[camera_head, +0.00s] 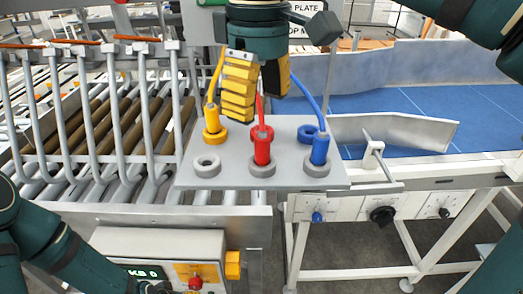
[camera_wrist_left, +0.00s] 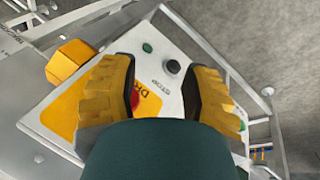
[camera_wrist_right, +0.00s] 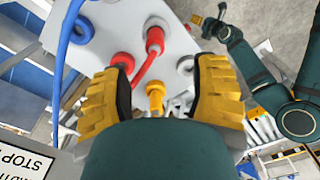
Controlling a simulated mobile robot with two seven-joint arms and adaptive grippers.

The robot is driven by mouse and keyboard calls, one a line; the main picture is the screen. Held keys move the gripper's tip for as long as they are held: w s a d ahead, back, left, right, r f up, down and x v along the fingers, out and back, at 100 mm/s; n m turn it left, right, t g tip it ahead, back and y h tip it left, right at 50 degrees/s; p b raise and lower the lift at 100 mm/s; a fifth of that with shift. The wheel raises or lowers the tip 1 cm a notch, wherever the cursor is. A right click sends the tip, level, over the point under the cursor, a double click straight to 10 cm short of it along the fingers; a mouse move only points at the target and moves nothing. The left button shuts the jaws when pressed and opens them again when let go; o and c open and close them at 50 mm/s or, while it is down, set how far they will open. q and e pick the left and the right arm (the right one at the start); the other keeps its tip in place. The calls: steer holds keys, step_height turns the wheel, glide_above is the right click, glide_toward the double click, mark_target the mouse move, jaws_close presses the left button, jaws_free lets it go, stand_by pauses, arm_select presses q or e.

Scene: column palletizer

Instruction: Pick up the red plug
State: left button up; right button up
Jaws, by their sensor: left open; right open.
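The red plug (camera_head: 262,150) stands upright in a grey ring at the front middle of a grey plate (camera_head: 235,150), with a red cable rising from it. In the right wrist view the red plug (camera_wrist_right: 155,40) shows beyond the fingertips. My right gripper (camera_head: 258,100) is open above and behind it, pointing down, not touching it; the red cable passes near its fingers. In the right wrist view, my right gripper (camera_wrist_right: 163,68) has a yellow plug (camera_wrist_right: 156,95) showing between its fingers. My left gripper (camera_wrist_left: 160,70) is open over a control box (camera_wrist_left: 160,85).
The yellow plug (camera_head: 212,122) stands in a yellow ring and the blue plug (camera_head: 319,148) in a grey ring, both with cables. An empty grey ring (camera_head: 206,165) is front left; red and blue rings lie behind. Rollers (camera_head: 90,125) are left, a blue conveyor (camera_head: 420,102) right.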

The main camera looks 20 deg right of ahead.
mark_target(262, 136)
step_height(262, 136, down, 3)
steer(key=shift+w+f, duration=0.1)
steer(key=shift+w, duration=0.05)
steer(key=shift+f+b, duration=0.35)
steer(key=shift+f, duration=0.1)
steer(key=f, duration=0.2)
steer(key=f+b, duration=0.1)
steer(key=f, duration=0.1)
steer(key=shift+d, duration=0.35)
steer(key=shift+f, duration=0.6)
jaws_close()
